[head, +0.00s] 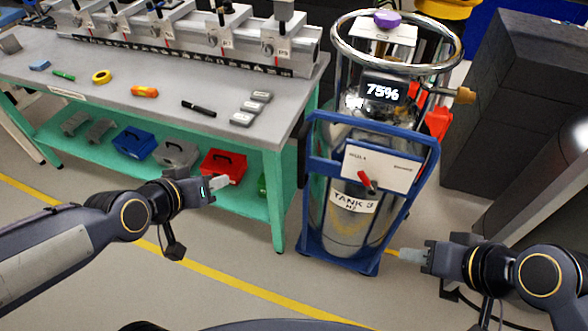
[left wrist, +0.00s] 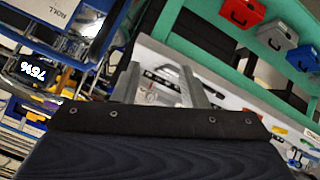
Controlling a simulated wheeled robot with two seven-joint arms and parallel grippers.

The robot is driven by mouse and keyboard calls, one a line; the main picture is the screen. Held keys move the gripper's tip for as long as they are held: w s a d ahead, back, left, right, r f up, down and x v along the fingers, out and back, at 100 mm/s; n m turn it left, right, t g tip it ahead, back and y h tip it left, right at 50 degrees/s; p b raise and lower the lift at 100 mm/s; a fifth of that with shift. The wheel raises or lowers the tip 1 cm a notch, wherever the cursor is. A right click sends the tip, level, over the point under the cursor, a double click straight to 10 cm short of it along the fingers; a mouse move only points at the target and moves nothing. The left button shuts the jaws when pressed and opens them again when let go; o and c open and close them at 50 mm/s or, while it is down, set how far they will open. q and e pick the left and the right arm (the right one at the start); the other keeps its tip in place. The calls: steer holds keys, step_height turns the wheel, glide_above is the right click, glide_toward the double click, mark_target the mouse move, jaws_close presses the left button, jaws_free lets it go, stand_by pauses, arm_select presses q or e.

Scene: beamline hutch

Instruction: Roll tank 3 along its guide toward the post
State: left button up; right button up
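Tank 3 (head: 338,225) is a shiny metal cylinder labelled "TANK 3", standing upright in a blue wheeled frame (head: 425,170). A metal ring (head: 345,52) circles its top, and a display (head: 383,90) reads 75%. The display also shows in the left wrist view (left wrist: 33,71). My left gripper (head: 220,182) is left of the frame, apart from it; its fingers stand apart and empty in the left wrist view (left wrist: 160,85). My right gripper (head: 410,255) is right of the frame's lower part, with a small gap; its finger opening is unclear. I cannot identify a post or guide rail with certainty.
A bench (head: 150,85) with tools and a teal lower shelf (head: 80,150) stands at left. A yellow floor line (head: 250,288) passes in front of the tank. Dark blocks (head: 500,110) stand close on the right. Bare floor (head: 200,300) lies in front.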

arm_select(q)
steer(key=w+d+f+m+t+h+b, duration=0.1)
steer(key=w+d+f+m+t+b, duration=0.2)
steer(key=w+d+f+b, duration=0.5)
steer(key=m+t+h+b, duration=0.3)
steer(key=h, duration=0.1)
glide_toward(300, 164)
steer(key=x, duration=0.4)
steer(key=shift+w+d+m, duration=0.1)
steer(key=shift+w+m, duration=0.05)
steer(key=shift+m, duration=0.15)
steer(key=x, duration=0.6)
steer(key=shift+w+d, duration=0.1)
steer(key=shift+w, duration=0.25)
jaws_close()
